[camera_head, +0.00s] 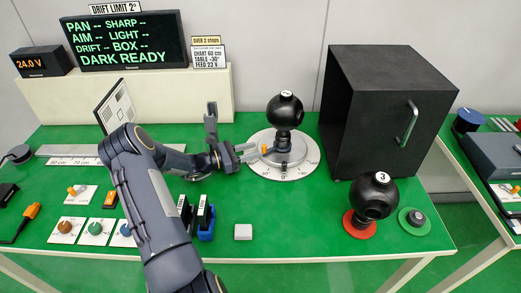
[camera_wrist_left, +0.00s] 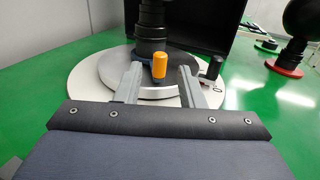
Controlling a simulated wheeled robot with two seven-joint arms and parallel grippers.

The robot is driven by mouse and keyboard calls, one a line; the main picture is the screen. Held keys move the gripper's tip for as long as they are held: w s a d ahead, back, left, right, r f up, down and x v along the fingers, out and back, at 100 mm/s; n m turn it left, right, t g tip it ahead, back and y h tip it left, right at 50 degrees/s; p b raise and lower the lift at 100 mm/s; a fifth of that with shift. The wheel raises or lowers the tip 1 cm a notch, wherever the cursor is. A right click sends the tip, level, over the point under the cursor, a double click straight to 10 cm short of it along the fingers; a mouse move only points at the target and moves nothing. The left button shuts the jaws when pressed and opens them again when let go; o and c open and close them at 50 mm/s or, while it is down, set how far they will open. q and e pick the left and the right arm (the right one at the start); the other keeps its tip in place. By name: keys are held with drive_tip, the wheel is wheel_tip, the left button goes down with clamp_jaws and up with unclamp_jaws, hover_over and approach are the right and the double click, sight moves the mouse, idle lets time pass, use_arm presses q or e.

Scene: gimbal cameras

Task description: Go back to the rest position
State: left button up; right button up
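My left gripper (camera_head: 248,152) is at the left edge of a round white dial turntable (camera_head: 297,170). In the left wrist view its two fingers (camera_wrist_left: 158,88) are apart, with an orange knob (camera_wrist_left: 159,64) showing between or just beyond them; I cannot tell whether they touch it. A black ball camera marked 1 (camera_head: 285,110) stands upright on the turntable. The knob also shows in the head view (camera_head: 264,148). My right gripper is not in view.
A black box with a handle (camera_head: 384,112) stands right of the turntable. A second ball camera marked 3 (camera_head: 373,197) sits on a red disc at the front right.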

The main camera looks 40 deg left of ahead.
use_arm(q)
drive_tip(key=shift+v, duration=1.25)
drive_tip(key=d+r+m, duration=0.1)
drive_tip(key=d+r+m+g+h, duration=0.1)
drive_tip(key=d, duration=0.1)
drive_tip(key=d+r+m+g, duration=0.1)
drive_tip(key=shift+w+d+r, duration=0.15)
drive_tip(key=shift+d+r, duration=0.15)
drive_tip(key=s+d+r+m+g, duration=0.4)
drive_tip(key=d+r+m, duration=0.15)
drive_tip(key=d, duration=0.25)
drive_tip(key=s+d+r+m+g, duration=0.4)
drive_tip(key=s+d+r+m, duration=0.1)
drive_tip(key=d+m, duration=0.25)
drive_tip(key=s+d+m+y, duration=0.3)
drive_tip(key=s+m, duration=0.3)
drive_tip(key=s, duration=0.3)
drive_tip(key=s+d+m+y, duration=0.3)
drive_tip(key=s+m+y, duration=0.1)
drive_tip(key=s, duration=0.5)
drive_tip(key=shift+s+r+m+t, duration=0.25)
drive_tip(key=shift+s+m+t, duration=0.1)
drive_tip(key=shift+m, duration=0.55)
